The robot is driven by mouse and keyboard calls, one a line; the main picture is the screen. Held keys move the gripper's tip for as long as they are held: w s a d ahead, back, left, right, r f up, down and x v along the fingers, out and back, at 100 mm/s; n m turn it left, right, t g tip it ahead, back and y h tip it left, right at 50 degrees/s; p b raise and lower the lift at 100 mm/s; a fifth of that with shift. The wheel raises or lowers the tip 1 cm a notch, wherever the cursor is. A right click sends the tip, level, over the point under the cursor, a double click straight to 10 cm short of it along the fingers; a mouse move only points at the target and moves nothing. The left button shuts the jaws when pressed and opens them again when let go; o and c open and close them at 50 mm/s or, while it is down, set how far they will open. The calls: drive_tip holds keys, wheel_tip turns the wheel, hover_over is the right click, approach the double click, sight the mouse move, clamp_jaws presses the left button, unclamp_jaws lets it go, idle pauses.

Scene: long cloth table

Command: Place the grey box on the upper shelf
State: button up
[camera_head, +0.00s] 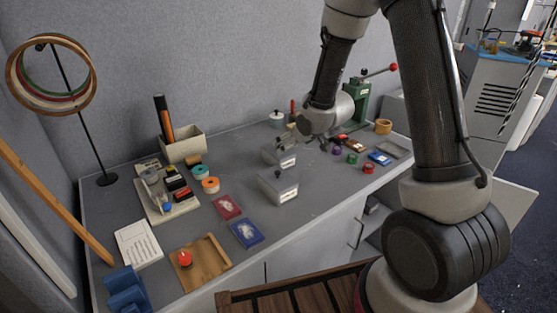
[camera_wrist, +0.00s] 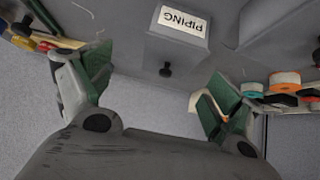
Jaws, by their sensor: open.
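Two grey boxes with lid knobs and white labels stand on the table. The nearer grey box (camera_head: 279,187) is clear of my gripper.
The cabinet door (camera_head: 507,206) stands open at right. A green press (camera_head: 357,100) and small coloured items stand at the table's right. A planter box (camera_head: 184,146), tapes and a wooden tray (camera_head: 205,263) fill the left. A slatted wooden piece (camera_head: 300,297) lies in front.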

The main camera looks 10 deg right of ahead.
drive_tip(key=shift+w+a+f, duration=0.2)
drive_tip(key=shift+a+f, duration=0.1)
drive_tip(key=shift+f, duration=0.15)
drive_tip(key=shift+w+a+f, duration=0.15)
drive_tip(key=shift+a+f, duration=0.1)
drive_tip(key=shift+f, duration=0.2)
drive_tip(key=x, duration=0.7)
drive_tip(key=shift+a+f, duration=0.25)
drive_tip(key=shift+a, duration=0.05)
drive_tip(key=shift+c, duration=0.2)
drive_tip(key=c, duration=1)
drive_tip(key=shift+c, duration=0.5)
drive_tip(key=shift+y, duration=0.3)
wheel_tip(320, 180, up, 10)
drive_tip(key=shift+r, duration=0.1)
drive_tip(key=c, duration=0.7)
drive_tip(key=shift+c, duration=0.2)
